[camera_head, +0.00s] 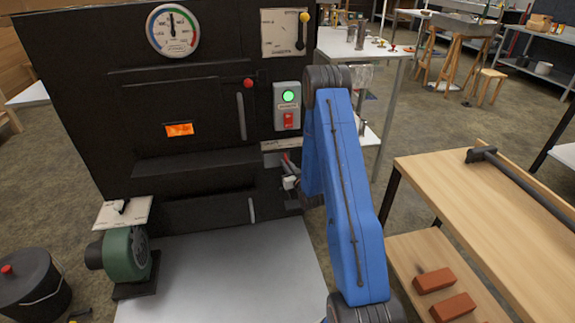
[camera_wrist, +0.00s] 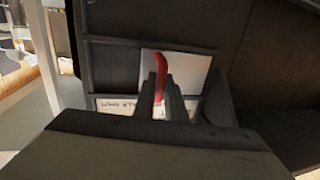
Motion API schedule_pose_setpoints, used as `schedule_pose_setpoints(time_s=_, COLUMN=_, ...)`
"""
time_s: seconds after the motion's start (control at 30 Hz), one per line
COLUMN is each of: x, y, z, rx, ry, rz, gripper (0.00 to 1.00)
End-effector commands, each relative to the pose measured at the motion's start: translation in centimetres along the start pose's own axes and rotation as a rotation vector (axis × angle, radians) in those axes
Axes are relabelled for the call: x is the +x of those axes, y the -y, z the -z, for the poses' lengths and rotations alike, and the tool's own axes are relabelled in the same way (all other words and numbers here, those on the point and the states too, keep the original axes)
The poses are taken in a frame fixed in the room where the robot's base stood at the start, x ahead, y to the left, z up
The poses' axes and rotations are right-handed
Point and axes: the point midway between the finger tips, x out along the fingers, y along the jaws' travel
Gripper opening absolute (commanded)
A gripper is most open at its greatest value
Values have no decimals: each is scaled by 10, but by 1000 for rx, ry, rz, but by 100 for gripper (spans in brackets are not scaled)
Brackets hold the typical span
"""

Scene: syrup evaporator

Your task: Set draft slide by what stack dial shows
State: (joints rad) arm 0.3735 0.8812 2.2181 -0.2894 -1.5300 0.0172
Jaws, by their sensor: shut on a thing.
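The stack dial (camera_head: 172,31) is a round white gauge with coloured arcs, high on the black evaporator front. Its needle points roughly upward; the exact reading is too small to tell. My gripper (camera_head: 289,172) is low at the right of the front, partly hidden by my blue arm in the head view. In the wrist view my gripper (camera_wrist: 161,98) is shut on a red handle (camera_wrist: 162,67), which stands between the fingers before a pale plate (camera_wrist: 190,72). This handle appears to be the draft slide's; its setting is unclear. A lettered strip (camera_wrist: 115,105) lies beside the fingers.
A pale plate (camera_head: 283,38) with a yellow-knobbed lever is at top right. Below it is a switch box (camera_head: 288,106) with a lit green lamp. An orange glow shows in a window (camera_head: 179,129). A green blower (camera_head: 126,255) stands lower left; a wooden bench (camera_head: 480,190) is at right.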

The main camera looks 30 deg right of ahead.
Motion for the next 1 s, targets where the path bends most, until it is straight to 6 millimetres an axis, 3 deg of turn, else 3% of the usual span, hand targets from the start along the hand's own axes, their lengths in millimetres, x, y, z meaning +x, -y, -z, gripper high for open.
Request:
schedule_pose_setpoints(time_s=0.1, x=2, y=12, z=0, rx=0, ry=0, rz=3, gripper=0)
schedule_pose_setpoints(time_s=0.37, x=3, y=15, z=0, rx=0, ry=0, rz=3, gripper=0)
schedule_pose_setpoints(time_s=0.4, x=3, y=15, z=0, rx=0, ry=0, rz=4, gripper=13)
schedule_pose_setpoints(time_s=0.47, x=3, y=15, z=0, rx=0, ry=0, rz=4, gripper=27)
schedule_pose_setpoints(time_s=0.5, x=3, y=15, z=0, rx=0, ry=0, rz=4, gripper=30)
schedule_pose_setpoints(time_s=0.83, x=0, y=14, z=0, rx=0, ry=0, rz=1, gripper=30)
schedule_pose_setpoints(time_s=1.0, x=-18, y=13, z=-1, rx=1, ry=2, rz=1, gripper=30)
